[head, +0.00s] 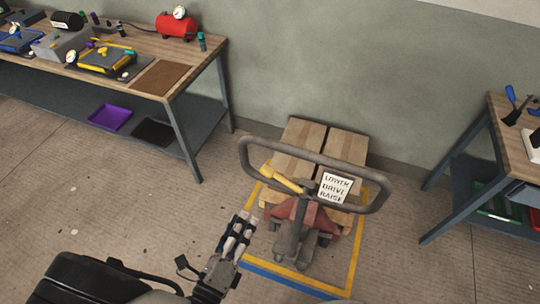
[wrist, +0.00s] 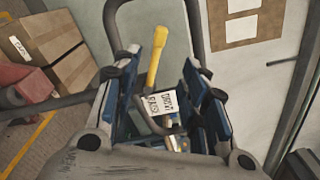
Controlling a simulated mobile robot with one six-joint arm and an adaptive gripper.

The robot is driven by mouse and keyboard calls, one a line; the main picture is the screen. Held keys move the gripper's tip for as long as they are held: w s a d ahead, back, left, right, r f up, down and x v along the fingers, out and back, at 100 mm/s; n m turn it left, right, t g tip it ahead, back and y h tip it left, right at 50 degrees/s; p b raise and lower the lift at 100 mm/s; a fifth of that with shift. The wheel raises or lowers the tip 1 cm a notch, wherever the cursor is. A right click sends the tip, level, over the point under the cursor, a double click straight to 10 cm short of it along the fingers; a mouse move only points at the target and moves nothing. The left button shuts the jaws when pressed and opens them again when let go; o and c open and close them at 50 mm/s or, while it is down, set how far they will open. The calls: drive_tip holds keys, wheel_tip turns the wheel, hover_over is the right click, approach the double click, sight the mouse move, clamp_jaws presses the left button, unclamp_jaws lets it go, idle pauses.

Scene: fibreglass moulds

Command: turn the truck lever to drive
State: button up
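The truck's yellow lever (head: 280,180) sits inside the grey handle loop (head: 375,200) of the pallet truck. Its grip points up and left from the pivot, away from a white label (head: 334,188) reading LOWER, DRIVE, RAISE. I cannot tell which setting it is at. My gripper (head: 240,224) is below and left of the lever in the head view, apart from it. In the wrist view the fingers (wrist: 170,78) are spread and empty. The lever (wrist: 155,58) and label (wrist: 160,103) show beyond the gap between them.
Cardboard boxes (head: 310,135) sit on the truck's pallet against the wall. Yellow and blue floor tape (head: 357,240) surrounds the truck. A workbench with tools (head: 190,70) stands left, another bench (head: 495,110) right. The floor between the left bench and truck is mostly clear.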

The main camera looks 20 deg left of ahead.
sight(266, 176)
drive_tip(key=w, duration=0.5)
drive_tip(key=w+d+b, duration=0.1)
drive_tip(key=w, duration=0.5)
drive_tip(key=w+b, duration=0.1)
drive_tip(key=w, duration=0.5)
drive_tip(key=shift+d, duration=0.35)
drive_tip(key=shift+c, duration=0.5)
clamp_jaws()
